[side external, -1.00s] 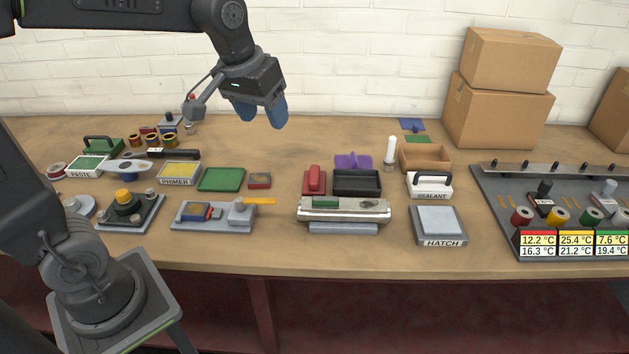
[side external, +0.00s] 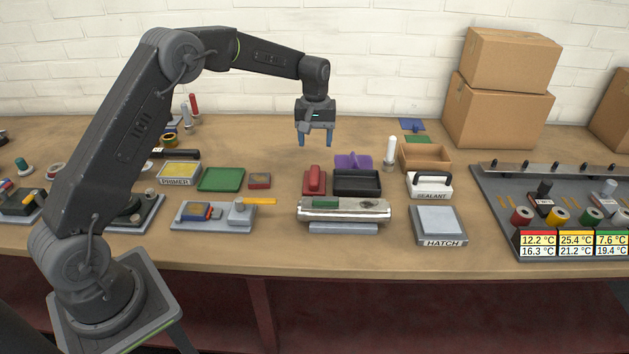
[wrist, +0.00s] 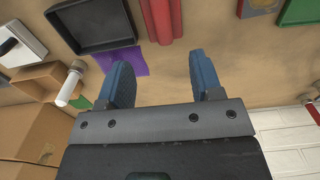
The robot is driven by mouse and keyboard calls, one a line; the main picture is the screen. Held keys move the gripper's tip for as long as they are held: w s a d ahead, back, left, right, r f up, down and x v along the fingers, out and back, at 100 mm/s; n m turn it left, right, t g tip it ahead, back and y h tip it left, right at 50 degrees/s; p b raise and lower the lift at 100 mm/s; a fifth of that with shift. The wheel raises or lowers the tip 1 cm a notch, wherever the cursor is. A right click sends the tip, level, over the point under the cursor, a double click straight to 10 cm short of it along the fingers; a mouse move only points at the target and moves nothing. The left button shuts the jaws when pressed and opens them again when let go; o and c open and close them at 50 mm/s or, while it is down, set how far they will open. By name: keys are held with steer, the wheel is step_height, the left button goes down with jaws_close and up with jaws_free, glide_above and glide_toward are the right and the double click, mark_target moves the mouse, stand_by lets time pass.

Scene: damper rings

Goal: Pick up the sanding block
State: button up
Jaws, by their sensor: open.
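A red block with a rounded grip along its top, which looks like the sanding block (side external: 315,181), sits on the bench left of a black tray. It also shows at the top of the wrist view (wrist: 161,18), cut off by the frame edge. My gripper (side external: 315,142) is open and empty, pointing down. It hangs above the bench, behind and higher than the red block. In the wrist view, its blue fingers (wrist: 160,68) are spread apart with bare bench between them.
The black tray (side external: 357,182) is close on the block's right, with a purple piece (side external: 353,161) behind it. A metal fixture (side external: 344,209) is just in front. A small red-brown box (side external: 260,180) and green tray (side external: 221,179) lie left. A white cylinder (side external: 390,150) stands right.

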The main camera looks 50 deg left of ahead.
glide_above(315, 173)
step_height(315, 173, down, 6)
steer(key=shift+s+d+f, duration=0.15)
steer(key=shift+a+f, duration=0.2)
steer(key=shift+f, duration=2.5)
steer(key=shift+c, duration=0.2)
steer(key=c, duration=1)
steer(key=shift+r, duration=0.1)
